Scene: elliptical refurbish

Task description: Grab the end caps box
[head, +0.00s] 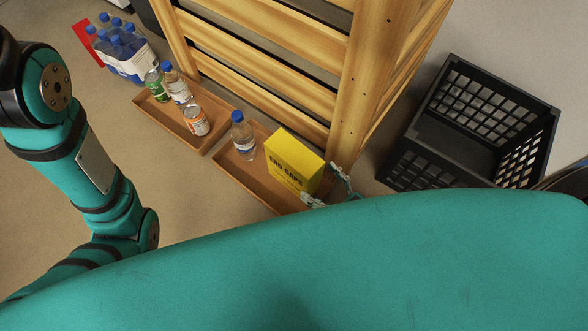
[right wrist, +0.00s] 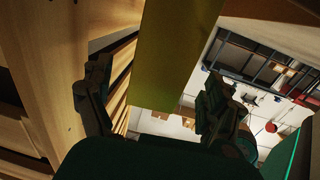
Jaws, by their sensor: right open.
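The yellow end caps box (head: 293,158) stands in the right-hand brown tray (head: 232,171), beside the wooden slatted rack. My right gripper (head: 320,184) is open at the box's near right end, its two fingers apart. In the right wrist view the yellow box (right wrist: 172,50) fills the space between the open fingers of the right gripper (right wrist: 158,78). I cannot tell whether the fingers touch it. My teal arm hides much of the right gripper's body in the head view. My left arm shows at the left, but its gripper is out of view.
A clear bottle with a blue cap (head: 243,138) stands next to the box. Another brown tray (head: 160,114) holds a bottle and cans. The wooden rack (head: 290,45) rises close behind the trays. A black crate (head: 470,130) is at right. A bottle pack (head: 122,50) stands far left.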

